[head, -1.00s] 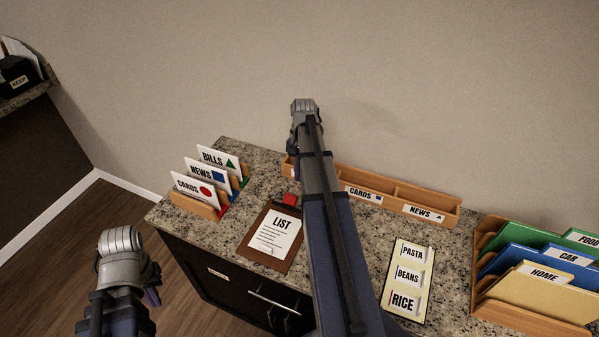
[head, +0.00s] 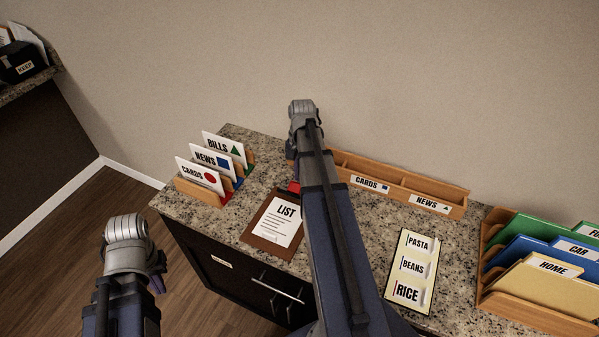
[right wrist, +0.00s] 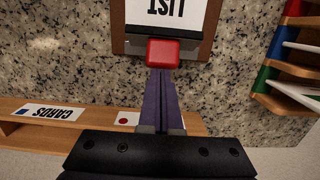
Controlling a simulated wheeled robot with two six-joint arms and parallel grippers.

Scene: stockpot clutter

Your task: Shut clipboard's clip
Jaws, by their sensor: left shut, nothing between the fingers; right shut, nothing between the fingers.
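The brown clipboard (head: 263,243) lies on the granite counter with a white LIST sheet on it. Its red clip (head: 294,187) is at the far end, partly covered by my right arm in the head view. In the right wrist view the red clip (right wrist: 163,52) stands out at the board's edge (right wrist: 118,42); how far it is raised is unclear. My right gripper (right wrist: 162,75) is shut and empty, its purple fingertips just at the clip's near side; contact cannot be told. My left gripper (head: 157,284) is shut and empty, left of and in front of the counter.
A card rack (head: 197,190) stands left of the clipboard. A wooden tray (head: 400,182) runs along the wall, under my right arm. A PASTA, BEANS, RICE board (head: 428,243) and a folder rack (head: 497,285) are on the right.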

